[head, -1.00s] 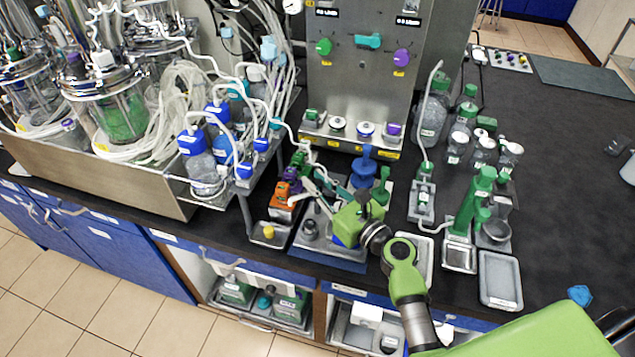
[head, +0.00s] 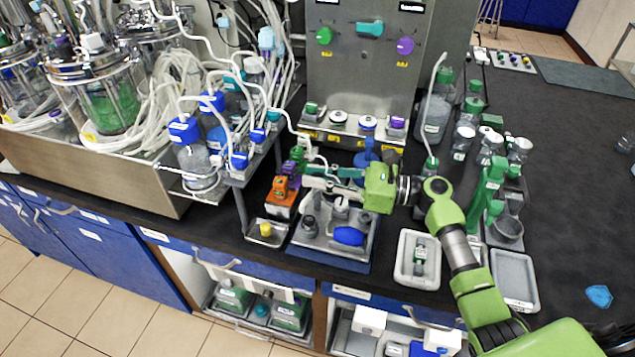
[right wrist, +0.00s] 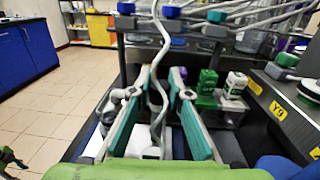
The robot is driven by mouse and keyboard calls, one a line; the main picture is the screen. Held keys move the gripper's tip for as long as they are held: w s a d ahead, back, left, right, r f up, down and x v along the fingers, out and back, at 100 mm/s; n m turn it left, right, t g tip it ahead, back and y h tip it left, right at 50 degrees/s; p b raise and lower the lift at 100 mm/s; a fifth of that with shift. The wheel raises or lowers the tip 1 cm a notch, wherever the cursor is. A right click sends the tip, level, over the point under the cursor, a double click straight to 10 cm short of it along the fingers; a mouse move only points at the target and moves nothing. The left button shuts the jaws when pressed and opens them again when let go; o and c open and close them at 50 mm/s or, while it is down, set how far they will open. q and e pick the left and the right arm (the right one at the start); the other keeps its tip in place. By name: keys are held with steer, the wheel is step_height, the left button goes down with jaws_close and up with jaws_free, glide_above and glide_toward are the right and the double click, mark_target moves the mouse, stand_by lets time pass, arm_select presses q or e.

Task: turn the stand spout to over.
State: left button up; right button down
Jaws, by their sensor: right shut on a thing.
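My right gripper (head: 309,181) reaches in from the right, its teal fingers pointing left above a grey tray (head: 328,247). In the right wrist view its fingers (right wrist: 163,75) are close together at the tips, with a pale, bent tube-like part (right wrist: 158,45) between them. This looks like the stand spout; in the head view its end (head: 306,141) shows beside purple, green and orange blocks (head: 283,194). The fingers hide part of it, and its exact direction cannot be told. My left gripper is not in view.
Bottles with blue caps (head: 191,150) and looped tubing stand at left. A steel control panel (head: 365,80) rises behind. A green stand (head: 487,190) and a pale tray (head: 402,275) lie close to the right arm. The far right bench is mostly clear.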

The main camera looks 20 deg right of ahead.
steer(key=shift+n+g+y+b, duration=0.4)
steer(key=shift+n+g, duration=0.1)
steer(key=shift+g, duration=0.2)
steer(key=c, duration=1.9)
jaws_free()
step_height(320, 180, up, 10)
steer(key=shift+r, duration=0.1)
